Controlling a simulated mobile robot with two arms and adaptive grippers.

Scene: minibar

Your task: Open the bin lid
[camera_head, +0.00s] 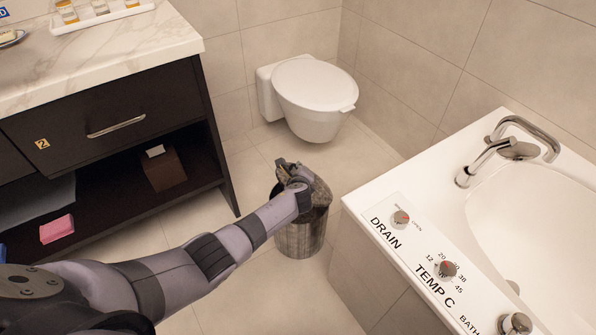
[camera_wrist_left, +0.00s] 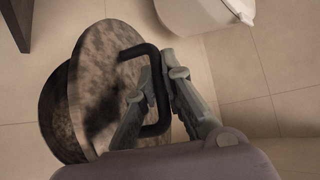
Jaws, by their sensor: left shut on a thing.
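The bin (camera_head: 300,238) is a dark metallic cylinder on the floor between the vanity and the tub. Its round mottled lid (camera_head: 321,192) shows at the top, partly hidden by my gripper. In the left wrist view the lid (camera_wrist_left: 108,75) looks tilted and offset from the round bin (camera_wrist_left: 57,118) behind it. A black bar handle (camera_wrist_left: 136,50) stands out from the lid. My left gripper (camera_head: 293,172) is over the bin; in the wrist view its fingers (camera_wrist_left: 164,74) are on both sides of the handle, shut on it. My right gripper is not in view.
A white toilet (camera_head: 313,95) hangs on the wall behind the bin. The tub (camera_head: 372,205), with labelled knobs, stands close on the right. A dark vanity (camera_head: 120,115) with an open shelf is on the left. Tiled floor (camera_head: 205,215) is clear around the bin.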

